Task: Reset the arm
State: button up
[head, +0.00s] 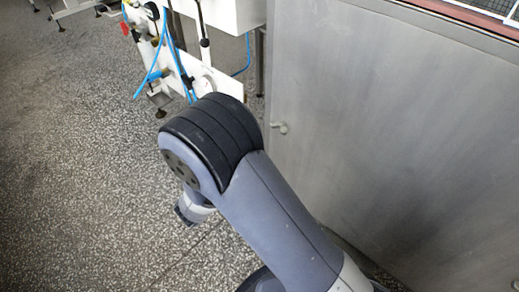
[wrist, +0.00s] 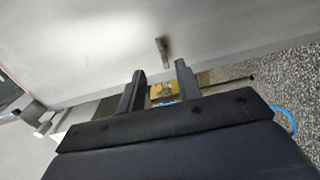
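My arm shows in the head view, bent at a thick dark joint above the floor. My gripper is hidden behind the arm there. In the wrist view my gripper (wrist: 159,75) shows its two dark fingers, standing apart with a gap between them. Nothing is held between the fingers. A pale cabinet wall fills the space beyond the fingertips, and a small metal knob (wrist: 163,48) on it appears just beyond the gap. I cannot tell how far the fingertips are from the wall.
A large grey metal cabinet (head: 400,130) stands close on the right, with a small knob (head: 279,127) on its face. A wire mesh (head: 490,8) shows at its top edge. White machinery (head: 225,12) with blue hoses (head: 160,50) stands at the back. The speckled floor (head: 70,170) at left is clear.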

aim_at(281, 133)
jog(key=shift+w, duration=0.1)
jog(key=b+x, duration=0.2)
jog(key=x, duration=0.8)
jog(key=shift+w+d+r, duration=0.1)
jog(key=shift+w+d, duration=0.15)
jog(key=shift+b, duration=0.3)
